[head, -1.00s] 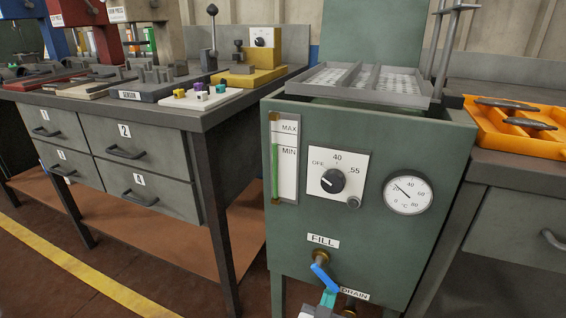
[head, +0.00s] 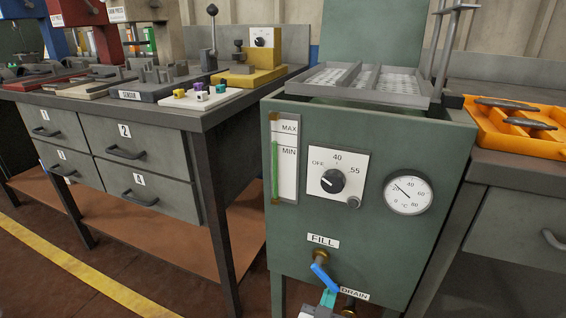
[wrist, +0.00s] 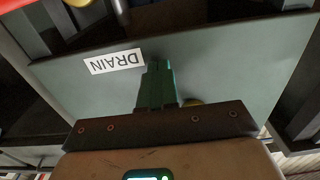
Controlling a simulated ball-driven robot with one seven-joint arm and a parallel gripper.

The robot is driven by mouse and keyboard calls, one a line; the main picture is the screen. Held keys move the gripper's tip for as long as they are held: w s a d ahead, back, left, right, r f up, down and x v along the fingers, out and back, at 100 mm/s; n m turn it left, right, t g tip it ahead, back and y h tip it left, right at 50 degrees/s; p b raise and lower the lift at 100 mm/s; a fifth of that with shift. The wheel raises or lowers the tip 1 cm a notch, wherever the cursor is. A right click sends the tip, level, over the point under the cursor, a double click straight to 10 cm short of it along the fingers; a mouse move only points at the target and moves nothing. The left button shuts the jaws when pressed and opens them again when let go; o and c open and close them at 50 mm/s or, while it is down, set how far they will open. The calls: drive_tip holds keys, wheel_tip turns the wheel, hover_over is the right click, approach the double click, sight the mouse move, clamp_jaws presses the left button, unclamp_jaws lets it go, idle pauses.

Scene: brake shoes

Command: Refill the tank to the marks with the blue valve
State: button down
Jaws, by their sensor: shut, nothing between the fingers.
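The green tank (head: 300,255) stands in the middle of the head view. Its level gauge (head: 285,165) shows a green column reaching about the MIN line, below MAX. The blue valve handle (head: 325,278) sits under the FILL label (head: 322,240) and slants down to the right. My gripper (head: 328,298) is at the lower end of the blue handle, fingers shut with nothing between them; I cannot tell whether they touch it. The DRAIN label (head: 355,295) is just right of it. In the wrist view my shut gripper (wrist: 157,68) points at the tank front beside the DRAIN label (wrist: 115,62).
The tank front also carries a black dial knob (head: 332,181) and a round temperature gauge (head: 408,193). A grey mesh tray (head: 432,101) tops the tank. A workbench (head: 215,115) with drawers stands left, an orange tray (head: 480,136) right. Floor is open at the lower left.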

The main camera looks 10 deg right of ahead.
idle(0.5)
drive_tip(key=shift+r+p, duration=1.6)
drive_tip(key=shift+r, duration=1.55)
drive_tip(key=shift+f, duration=0.15)
drive_tip(key=shift+s+a+f+b, duration=0.4)
drive_tip(key=shift+s+a+b, duration=0.2)
drive_tip(key=shift+s, duration=0.2)
drive_tip(key=b, duration=0.2)
approach(331, 286)
drive_tip(key=w+d, duration=0.1)
drive_tip(key=w+d+f, duration=0.1)
drive_tip(key=shift+w+f, duration=0.1)
drive_tip(key=shift+w, duration=0.2)
